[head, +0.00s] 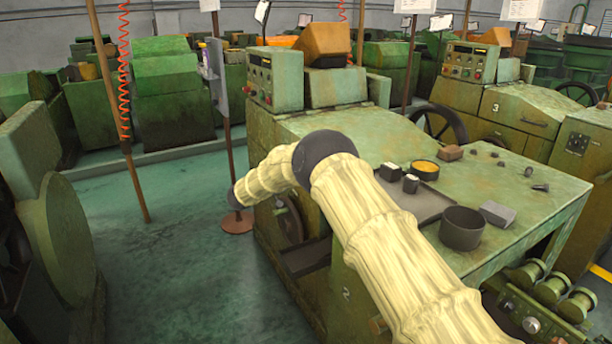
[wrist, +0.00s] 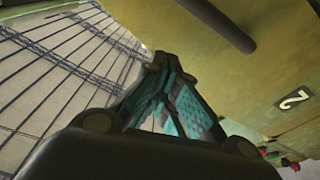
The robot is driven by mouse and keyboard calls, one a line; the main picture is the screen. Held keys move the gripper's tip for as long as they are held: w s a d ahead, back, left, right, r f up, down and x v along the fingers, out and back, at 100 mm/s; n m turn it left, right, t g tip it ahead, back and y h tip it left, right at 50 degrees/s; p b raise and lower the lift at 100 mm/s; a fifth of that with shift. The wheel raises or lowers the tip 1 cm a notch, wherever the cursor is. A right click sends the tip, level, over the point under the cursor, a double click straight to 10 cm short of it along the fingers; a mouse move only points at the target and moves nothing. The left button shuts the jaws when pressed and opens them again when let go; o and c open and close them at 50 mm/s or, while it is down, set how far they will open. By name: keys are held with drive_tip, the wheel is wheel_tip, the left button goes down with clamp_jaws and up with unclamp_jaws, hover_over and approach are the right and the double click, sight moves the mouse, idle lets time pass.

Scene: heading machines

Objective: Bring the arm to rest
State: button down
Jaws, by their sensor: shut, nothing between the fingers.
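My arm, in a pale yellow sleeve, rises from the lower right of the head view to a dark joint, then bends down to the left. Its far end is beside the green machine numbered 2 (head: 345,295), over the floor side. In the wrist view my gripper (wrist: 161,68) is shut, its dark fingers with teal pads together and nothing between them. The machine's painted side with the number 2 (wrist: 293,98) fills the right of that view. In the head view the gripper's fingers cannot be made out.
The machine's worktop bears a dark cup (head: 461,229), a grey block (head: 497,213), a yellow-filled bowl (head: 424,169) and several small parts. A pole on a round foot (head: 237,221) stands close to the arm's end. The green floor (head: 185,250) at left is open.

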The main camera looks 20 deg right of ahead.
drive_tip(key=v, duration=0.7)
drive_tip(key=s+f+n+t+y+p, duration=0.1)
drive_tip(key=s+f+n+t+y, duration=0.2)
drive_tip(key=f, duration=0.5)
drive_tip(key=s+f+n+t+y, duration=0.1)
drive_tip(key=f+n+t+y, duration=0.3)
drive_tip(key=f, duration=0.5)
drive_tip(key=s+d+f+n+y+p, duration=0.2)
drive_tip(key=s+f+n+y, duration=0.4)
drive_tip(key=s+f, duration=1)
drive_tip(key=s+d+f+g+y, duration=0.1)
drive_tip(key=s+f+g+y, duration=0.15)
drive_tip(key=s, duration=0.95)
drive_tip(key=s+d+f+g+y, duration=0.15)
drive_tip(key=s+f+g, duration=0.25)
drive_tip(key=s, duration=0.7)
drive_tip(key=s+r+g+y+p, duration=0.1)
drive_tip(key=s+g, duration=0.2)
drive_tip(key=s, duration=0.9)
drive_tip(key=s+r+m+g+p, duration=0.1)
drive_tip(key=s+r+g, duration=0.1)
drive_tip(key=s, duration=1.1)
drive_tip(key=shift+d+r+g+y, duration=0.2)
drive_tip(key=shift+d+g+y, duration=0.2)
drive_tip(key=shift+g, duration=0.05)
drive_tip(key=c, duration=2.2)
unclamp_jaws()
